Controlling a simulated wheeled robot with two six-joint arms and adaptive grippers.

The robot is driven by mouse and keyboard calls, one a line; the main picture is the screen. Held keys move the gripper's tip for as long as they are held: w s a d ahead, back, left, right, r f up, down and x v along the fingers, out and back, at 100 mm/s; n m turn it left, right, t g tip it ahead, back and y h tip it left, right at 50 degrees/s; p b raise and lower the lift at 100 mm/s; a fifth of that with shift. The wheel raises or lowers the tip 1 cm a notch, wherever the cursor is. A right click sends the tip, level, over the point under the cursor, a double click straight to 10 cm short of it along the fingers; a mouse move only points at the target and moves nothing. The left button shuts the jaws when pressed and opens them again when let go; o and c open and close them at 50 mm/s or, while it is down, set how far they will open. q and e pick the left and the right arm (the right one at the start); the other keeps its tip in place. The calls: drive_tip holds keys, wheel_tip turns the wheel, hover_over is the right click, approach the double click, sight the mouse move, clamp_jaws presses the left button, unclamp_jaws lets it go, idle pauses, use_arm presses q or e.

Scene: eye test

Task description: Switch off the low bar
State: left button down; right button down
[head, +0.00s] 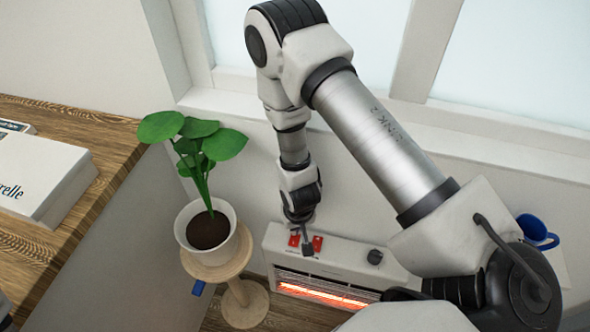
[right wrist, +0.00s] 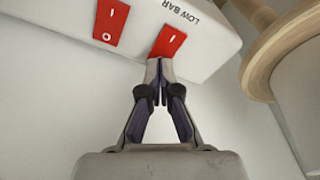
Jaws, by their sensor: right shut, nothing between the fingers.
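The heater (head: 345,250) stands low against the wall, with two red rocker switches and a dark knob (head: 375,257) on top. A bar (head: 320,292) glows orange at its front. The low bar switch (right wrist: 171,40), beside the printed words LOW BAR, shows its I mark; its near end is hidden behind my fingertips. It is the left switch (head: 294,240) in the head view. My right gripper (right wrist: 158,70) is shut and empty, its tips at that switch's near end; I cannot tell if they touch. In the head view, my right gripper (head: 307,249) is over the heater top.
The other red switch (right wrist: 110,22) sits close beside. A round wooden stool (head: 243,256) with a potted plant (head: 207,228) stands left of the heater. A wooden desk (head: 105,140) with books (head: 40,175) is at left.

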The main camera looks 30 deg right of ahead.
drive_tip(key=shift+f+b, duration=0.4)
drive_tip(key=shift+f, duration=0.2)
wheel_tip(320, 180, up, 7)
drive_tip(key=p, duration=0.6)
drive_tip(key=shift+r, duration=0.15)
